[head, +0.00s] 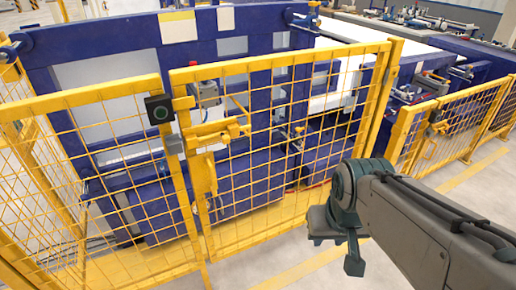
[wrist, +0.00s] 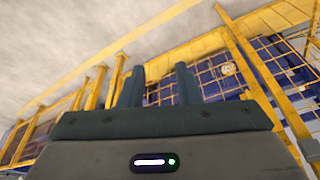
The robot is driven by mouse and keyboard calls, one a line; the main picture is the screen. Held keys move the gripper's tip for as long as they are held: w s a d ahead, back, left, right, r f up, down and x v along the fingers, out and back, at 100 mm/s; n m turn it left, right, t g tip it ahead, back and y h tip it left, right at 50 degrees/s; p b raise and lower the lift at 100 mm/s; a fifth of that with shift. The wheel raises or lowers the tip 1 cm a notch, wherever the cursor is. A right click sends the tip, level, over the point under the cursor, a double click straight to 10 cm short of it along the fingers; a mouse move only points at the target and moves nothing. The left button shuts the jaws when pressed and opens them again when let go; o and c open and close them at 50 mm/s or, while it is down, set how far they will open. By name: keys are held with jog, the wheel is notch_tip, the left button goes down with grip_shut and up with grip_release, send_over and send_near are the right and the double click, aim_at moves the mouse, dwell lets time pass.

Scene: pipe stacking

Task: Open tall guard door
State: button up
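The tall guard door (head: 283,150) is a yellow framed mesh panel in the middle of the head view, standing in line with the fence and apparently closed. A yellow latch handle (head: 217,131) is on its left edge, beside a dark box with a round button (head: 159,109) on the neighbouring post. My gripper (head: 338,245) is in front of the door's lower right part, apart from it and below the handle's height. In the wrist view my gripper's two fingers (wrist: 157,85) stand apart with nothing between them. Yellow mesh shows behind them, tilted.
A fixed yellow mesh panel (head: 85,185) stands left of the door. A lower yellow fence (head: 455,125) runs off to the right. Blue machinery (head: 120,75) fills the space behind the mesh. The pale floor (head: 400,262) in front is clear.

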jog(key=w+a+f+n+t+b, duration=0.1)
jog(key=w+f+t+b, duration=0.4)
jog(key=w, duration=0.4)
jog(key=n+t+y+b, duration=0.65)
jog(key=y+b, duration=0.45)
jog(key=b, duration=0.4)
send_near(213, 175)
jog(key=x, duration=1)
jog(key=shift+w+a, duration=0.2)
jog(key=shift+w, duration=0.15)
grip_shut()
